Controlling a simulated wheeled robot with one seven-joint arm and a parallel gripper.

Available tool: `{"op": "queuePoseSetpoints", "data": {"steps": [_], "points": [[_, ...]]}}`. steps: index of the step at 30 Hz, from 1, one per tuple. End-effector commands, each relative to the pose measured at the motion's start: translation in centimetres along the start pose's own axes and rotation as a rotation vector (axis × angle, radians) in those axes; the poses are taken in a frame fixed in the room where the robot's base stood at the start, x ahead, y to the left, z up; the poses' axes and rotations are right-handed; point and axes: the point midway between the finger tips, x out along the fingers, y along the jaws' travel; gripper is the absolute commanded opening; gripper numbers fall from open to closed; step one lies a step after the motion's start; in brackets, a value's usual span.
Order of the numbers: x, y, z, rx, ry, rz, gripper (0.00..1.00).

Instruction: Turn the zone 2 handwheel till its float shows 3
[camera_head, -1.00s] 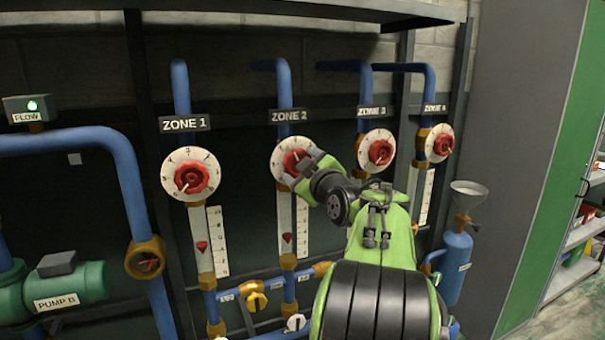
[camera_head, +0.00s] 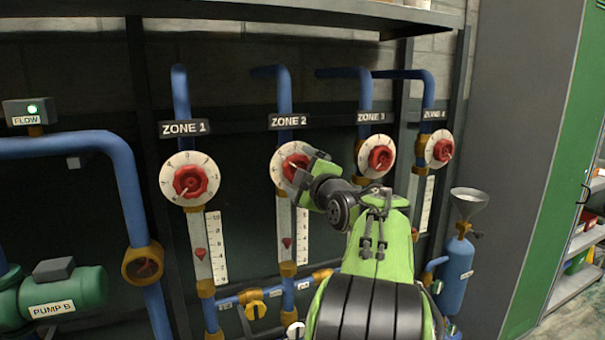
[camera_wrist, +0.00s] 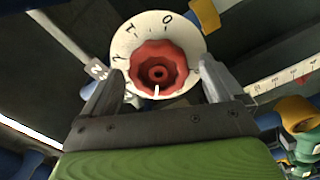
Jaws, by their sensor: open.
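The zone 2 handwheel (camera_head: 294,168) is red and lobed, on a white numbered dial (camera_head: 283,151) under the ZONE 2 sign (camera_head: 289,121). My gripper (camera_head: 310,170) is at its right front and hides part of it. In the wrist view the handwheel (camera_wrist: 157,66) sits between the two open fingers (camera_wrist: 158,82), with a gap visible at each side. A white pointer mark on it points down, and the dial's 0 is at the upper right. The zone 2 float (camera_head: 286,243) is a small red piece low in its tube, beside a scale (camera_head: 302,236) too small to read.
The zone 1 handwheel (camera_head: 190,181) is to the left; those of zone 3 (camera_head: 380,158) and zone 4 (camera_head: 442,149) are to the right. A yellow valve (camera_head: 256,309) sits on the lower pipes. A blue cylinder with a funnel (camera_head: 455,265) stands at the right.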

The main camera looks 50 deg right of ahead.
Motion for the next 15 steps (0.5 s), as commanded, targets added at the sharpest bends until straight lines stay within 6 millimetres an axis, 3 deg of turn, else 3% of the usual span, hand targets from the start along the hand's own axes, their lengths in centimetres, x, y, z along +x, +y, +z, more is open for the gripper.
{"op": "queuePoseSetpoints", "data": {"steps": [5,15], "points": [[-0.7,0.1,0.0,0.0,-0.001,0.002,0.94],[-5.5,0.2,-0.1,-0.001,0.0,0.005,0.94]]}}
